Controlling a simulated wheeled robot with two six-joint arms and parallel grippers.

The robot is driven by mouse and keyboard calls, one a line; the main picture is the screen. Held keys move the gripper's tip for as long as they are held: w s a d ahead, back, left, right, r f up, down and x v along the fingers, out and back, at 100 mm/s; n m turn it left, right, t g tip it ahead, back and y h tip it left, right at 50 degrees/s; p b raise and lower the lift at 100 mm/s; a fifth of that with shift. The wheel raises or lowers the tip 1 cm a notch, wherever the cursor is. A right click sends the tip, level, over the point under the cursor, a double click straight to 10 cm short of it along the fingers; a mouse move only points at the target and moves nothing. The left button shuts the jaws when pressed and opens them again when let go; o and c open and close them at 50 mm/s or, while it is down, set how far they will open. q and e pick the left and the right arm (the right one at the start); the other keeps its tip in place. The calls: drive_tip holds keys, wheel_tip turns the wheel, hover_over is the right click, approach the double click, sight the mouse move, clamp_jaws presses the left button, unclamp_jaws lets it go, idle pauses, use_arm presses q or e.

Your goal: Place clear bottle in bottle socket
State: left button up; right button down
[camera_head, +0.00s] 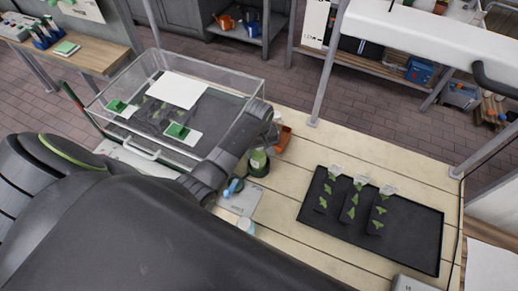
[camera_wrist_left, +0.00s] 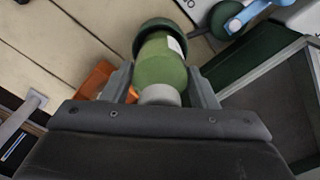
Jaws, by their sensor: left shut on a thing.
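My left arm reaches across the head view from the left. Its gripper (camera_wrist_left: 160,85) is shut on a green, see-through-looking bottle (camera_wrist_left: 158,62) with a grey cap and a white label. The bottle also shows in the head view (camera_head: 258,158), upright beside the clear box. A wider dark green round socket (camera_wrist_left: 152,24) lies at the bottle's bottom end in the wrist view. The bottle's base seems to be within or right above it; I cannot tell how deep. The fingertips are mostly hidden in the head view. My right gripper is not in view.
A clear box (camera_head: 215,73) with seedlings stands left of the bottle. A blue-handled tool (camera_head: 232,187) on a pale plate is just in front. An orange object (camera_head: 284,138) sits close behind. A black tray (camera_head: 405,235) with seedlings is at right; bare table lies between.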

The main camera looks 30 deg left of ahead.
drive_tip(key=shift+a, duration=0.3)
use_arm(q)
drive_tip(key=shift+f, duration=0.15)
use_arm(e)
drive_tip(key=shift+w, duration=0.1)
use_arm(q)
drive_tip(key=o, duration=1.2)
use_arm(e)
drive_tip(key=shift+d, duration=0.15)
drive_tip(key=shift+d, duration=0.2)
